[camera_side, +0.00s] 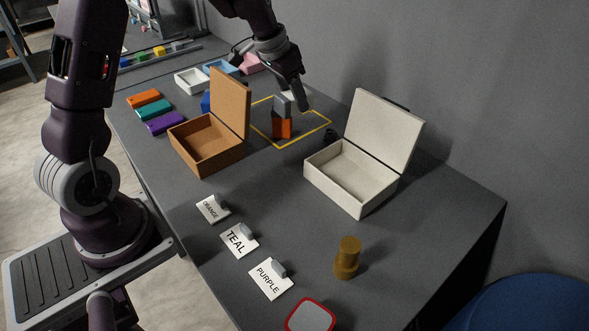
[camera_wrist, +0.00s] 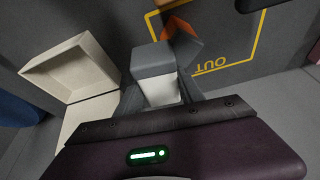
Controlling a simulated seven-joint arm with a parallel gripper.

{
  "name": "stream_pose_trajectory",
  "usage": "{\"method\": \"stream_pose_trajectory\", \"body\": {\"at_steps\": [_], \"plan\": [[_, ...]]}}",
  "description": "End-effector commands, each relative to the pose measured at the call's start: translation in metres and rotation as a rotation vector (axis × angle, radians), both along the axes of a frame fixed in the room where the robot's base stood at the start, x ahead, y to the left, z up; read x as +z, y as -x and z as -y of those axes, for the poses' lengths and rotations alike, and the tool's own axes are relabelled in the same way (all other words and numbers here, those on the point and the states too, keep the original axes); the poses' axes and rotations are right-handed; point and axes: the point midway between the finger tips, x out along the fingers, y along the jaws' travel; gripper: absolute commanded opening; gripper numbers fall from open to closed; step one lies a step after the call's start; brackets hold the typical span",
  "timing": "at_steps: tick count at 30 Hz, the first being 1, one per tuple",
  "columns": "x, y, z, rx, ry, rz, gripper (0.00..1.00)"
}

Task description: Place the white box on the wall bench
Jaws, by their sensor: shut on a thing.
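My gripper (camera_side: 294,97) is over the bench at the back middle in the side view. It is shut on a white box (camera_wrist: 162,92) with a grey end (camera_wrist: 152,58), which also shows in the side view (camera_side: 283,105). The fingers hold the white part, and the grey end points away from the palm. An orange block (camera_side: 282,129) shows just below the held box, inside a yellow outline (camera_side: 318,128); I cannot tell whether the two touch. The dark grey bench (camera_side: 240,183) runs along the wall.
A cream case (camera_side: 375,140) with a raised lid stands right of the outline; a brown open case (camera_side: 208,145) stands left. Label cards for orange, teal and purple (camera_side: 270,280) and a brass cylinder (camera_side: 347,258) are nearer. Coloured blocks (camera_side: 165,123) lie at the left edge.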

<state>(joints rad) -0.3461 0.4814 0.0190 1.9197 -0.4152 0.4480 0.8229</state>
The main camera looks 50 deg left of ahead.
Motion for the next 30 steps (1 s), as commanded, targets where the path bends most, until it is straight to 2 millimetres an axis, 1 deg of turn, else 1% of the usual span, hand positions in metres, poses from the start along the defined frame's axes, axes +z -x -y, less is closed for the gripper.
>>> {"method": "stream_pose_trajectory", "body": {"at_steps": [1,3,6,9,11,13,18,22,23,26,29,30], "plan": [[0.000,0.013,0.021,0.015,-0.002,0.002,0.00],[-0.001,0.030,0.044,0.046,-0.003,0.008,0.00],[-0.003,0.054,0.069,0.083,-0.004,0.020,0.00],[-0.004,0.068,0.080,0.105,-0.004,0.028,0.00],[-0.002,0.071,0.084,0.110,-0.003,0.029,0.00],[0.005,0.071,0.085,0.109,-0.003,0.023,0.00],[0.039,0.070,0.084,0.110,-0.005,-0.022,0.00],[0.062,0.070,0.083,0.113,-0.009,-0.060,0.00],[0.063,0.071,0.086,0.117,-0.009,-0.073,0.00],[0.057,0.072,0.104,0.159,-0.010,-0.111,0.00],[0.052,0.073,0.122,0.218,-0.006,-0.159,0.00],[0.051,0.074,0.131,0.245,-0.005,-0.182,0.00]]}}
